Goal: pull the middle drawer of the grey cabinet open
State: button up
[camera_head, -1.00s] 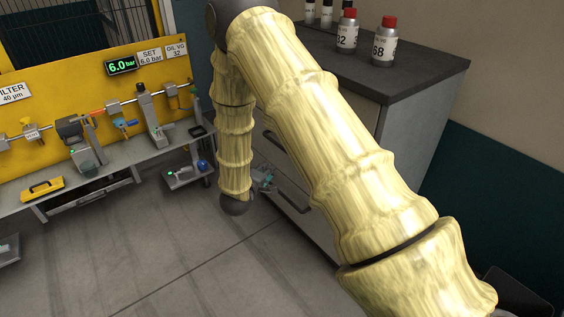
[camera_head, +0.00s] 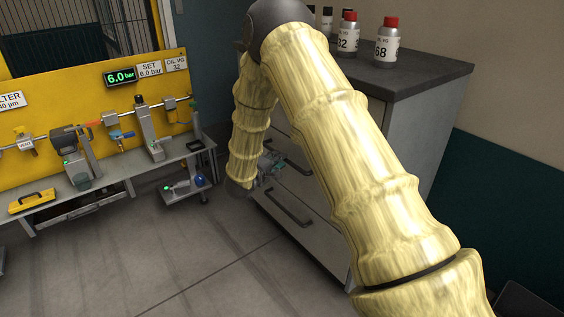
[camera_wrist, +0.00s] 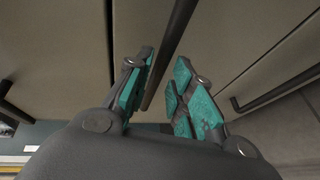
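The grey cabinet (camera_head: 400,135) with a dark top stands at right of centre in the head view, partly hidden behind my arm. My gripper (camera_wrist: 165,72) is at its drawer fronts; the teal-padded fingers are open and apart. A dark bar handle (camera_wrist: 177,38), apparently the middle drawer's, runs between the fingers in the wrist view, and I see a gap beside it. Whether a pad touches it I cannot tell. In the head view the gripper (camera_head: 269,165) is small, beside the middle handle. The lower drawer's handle (camera_head: 289,208) is below it. No drawer looks clearly pulled out.
Oil bottles (camera_head: 387,42) stand on the cabinet top. A workbench (camera_head: 105,182) with tools and a yellow panel (camera_head: 100,85) is at the left, with a low trolley (camera_head: 185,190) nearby. The floor (camera_head: 190,260) in front of the cabinet is clear.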

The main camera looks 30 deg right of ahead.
jog(key=shift+b+x, duration=0.5)
jog(key=shift+x, duration=1.35)
grip_shut()
